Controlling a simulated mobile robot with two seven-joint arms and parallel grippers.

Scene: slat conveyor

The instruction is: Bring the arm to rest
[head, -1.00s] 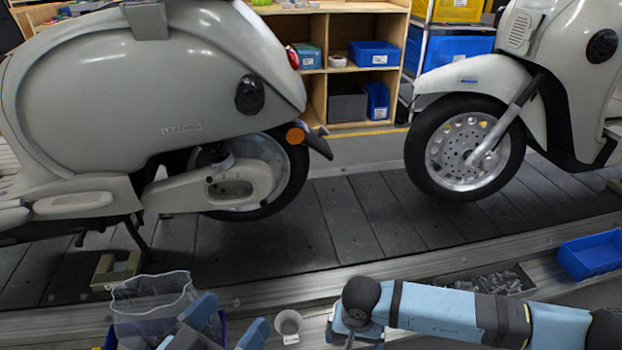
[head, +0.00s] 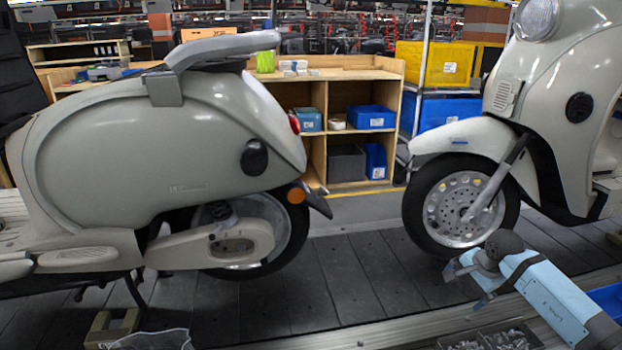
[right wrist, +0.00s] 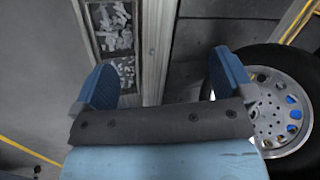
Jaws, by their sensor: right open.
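My right gripper (head: 468,283) is at the lower right of the head view, in front of the front wheel of the right scooter (head: 462,210). In the right wrist view its two blue fingers (right wrist: 166,85) stand wide apart with nothing between them. Below them show the rail of the conveyor and the dark slats. The wheel (right wrist: 283,105) shows at the right of that view, beside the right finger; I cannot tell how close it is. My left gripper is not in the head view.
A left scooter (head: 150,150) stands on the slat conveyor (head: 330,280). A metal parts tray (head: 492,338) lies along the near rail, with a blue bin (head: 608,298) to its right. A clear plastic bag (head: 155,340) shows at the bottom left. Wooden shelves (head: 317,105) stand behind.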

